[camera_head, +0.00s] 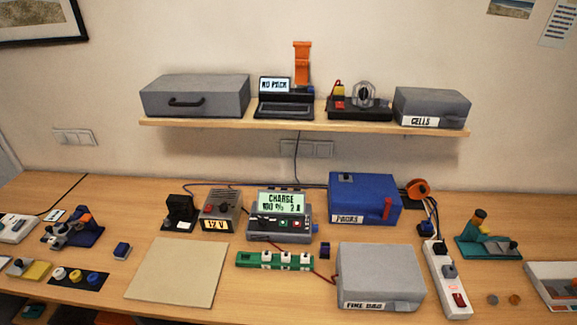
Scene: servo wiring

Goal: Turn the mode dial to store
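A charger (282,216) stands near the middle of the table. Its lit green screen (282,203) reads "CHARGE" on the top line, with smaller text below that is hard to read. Small buttons, one green and one red, sit on its front panel under the screen. I cannot tell which part is the mode dial or read any mark for store. Neither of my grippers is in view.
A 12 V supply (217,210) stands left of the charger and a blue "PACKS" box (364,198) right of it. A green board (274,260) and a grey "FIRE BAG" box (380,276) lie in front. A beige mat (177,272) is bare.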

